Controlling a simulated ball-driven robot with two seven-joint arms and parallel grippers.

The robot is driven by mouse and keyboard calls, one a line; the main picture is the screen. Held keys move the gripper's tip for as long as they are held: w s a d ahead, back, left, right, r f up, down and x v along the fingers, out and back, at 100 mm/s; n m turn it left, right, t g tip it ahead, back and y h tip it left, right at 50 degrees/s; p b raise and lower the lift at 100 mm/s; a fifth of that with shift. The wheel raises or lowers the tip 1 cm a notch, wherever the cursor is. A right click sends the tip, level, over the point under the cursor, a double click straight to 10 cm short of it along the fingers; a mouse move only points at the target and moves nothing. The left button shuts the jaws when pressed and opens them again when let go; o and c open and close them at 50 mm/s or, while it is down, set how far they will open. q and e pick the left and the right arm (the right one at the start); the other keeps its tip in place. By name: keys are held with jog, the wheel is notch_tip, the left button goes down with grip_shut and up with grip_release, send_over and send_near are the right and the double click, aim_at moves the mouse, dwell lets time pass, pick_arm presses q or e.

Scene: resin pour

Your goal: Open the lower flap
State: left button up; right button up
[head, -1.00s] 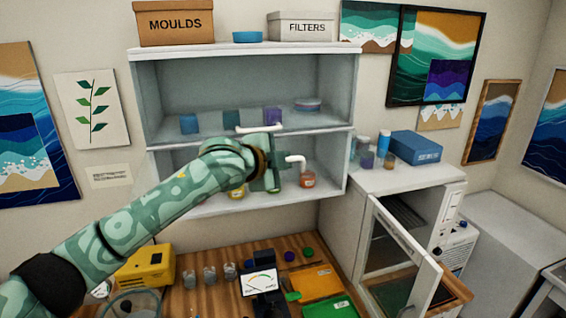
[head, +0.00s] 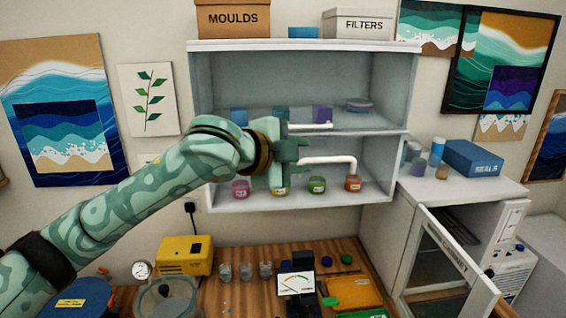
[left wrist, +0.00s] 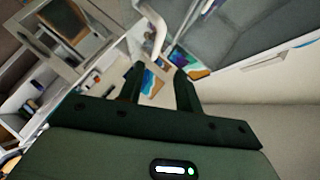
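The wall cabinet (head: 200,95) has an upper and a lower compartment. A white bent handle bar (head: 332,159) crosses the front of the lower compartment, and I take it to be the lower flap's handle. The flap pane itself is hard to make out. A second white handle (head: 312,127) is just above. My left gripper (head: 299,153) is at the left end of the lower bar and hides part of it. In the left wrist view its two fingers (left wrist: 160,76) are apart with nothing between them; the white bar (left wrist: 156,32) shows beyond the tips. My right gripper is out of view.
Several small jars (head: 317,185) stand in the lower compartment behind the bar. At right a small cabinet's glass door (head: 437,262) stands open. Boxes rest on top of the wall cabinet.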

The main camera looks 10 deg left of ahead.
pick_arm(q)
jog(key=v, duration=0.5)
jog(key=shift+b, duration=0.3)
jog(key=shift+w, duration=0.1)
